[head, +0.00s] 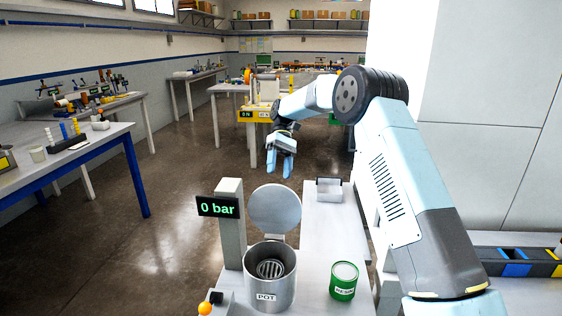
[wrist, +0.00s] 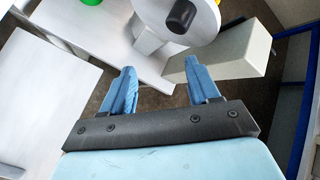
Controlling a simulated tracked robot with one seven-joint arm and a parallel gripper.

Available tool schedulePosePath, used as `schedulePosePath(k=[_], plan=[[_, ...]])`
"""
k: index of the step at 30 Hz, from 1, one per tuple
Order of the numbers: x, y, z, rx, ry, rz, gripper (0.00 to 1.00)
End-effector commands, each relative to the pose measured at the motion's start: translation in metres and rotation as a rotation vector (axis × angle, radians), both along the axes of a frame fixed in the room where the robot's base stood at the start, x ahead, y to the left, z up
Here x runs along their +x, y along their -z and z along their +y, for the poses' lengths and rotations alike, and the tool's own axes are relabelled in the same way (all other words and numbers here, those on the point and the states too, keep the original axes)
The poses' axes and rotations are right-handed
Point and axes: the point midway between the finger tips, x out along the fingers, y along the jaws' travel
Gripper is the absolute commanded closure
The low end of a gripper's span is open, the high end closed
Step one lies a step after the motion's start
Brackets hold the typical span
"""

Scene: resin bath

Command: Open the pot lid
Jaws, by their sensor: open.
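The pot (head: 271,280) is a grey metal cylinder labelled POT, with its mouth open and a slotted grate (head: 271,268) visible inside. Its round grey lid (head: 274,207) stands raised, nearly upright, at the pot's back rim. In the wrist view the lid (wrist: 206,22) shows at the top with a black knob (wrist: 181,15). My gripper (head: 281,174) is open and empty, in the air above and beyond the lid. In the wrist view my gripper (wrist: 160,68) has its fingers apart, clear of the lid.
A post with a "0 bar" display (head: 218,208) stands left of the pot. A green can (head: 344,281) stands right of it. An orange-knobbed lever (head: 205,308) is at the front left. A small tray (head: 328,190) lies behind. Open floor lies to the left.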

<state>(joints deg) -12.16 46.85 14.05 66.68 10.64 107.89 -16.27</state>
Motion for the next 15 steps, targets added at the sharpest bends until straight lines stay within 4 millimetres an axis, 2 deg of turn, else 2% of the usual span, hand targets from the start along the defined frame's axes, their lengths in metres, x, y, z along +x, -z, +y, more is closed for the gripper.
schedulePosePath(k=[15], plan=[[0.029, -0.006, -0.002, 0.001, 0.001, 0.001, 0.39]])
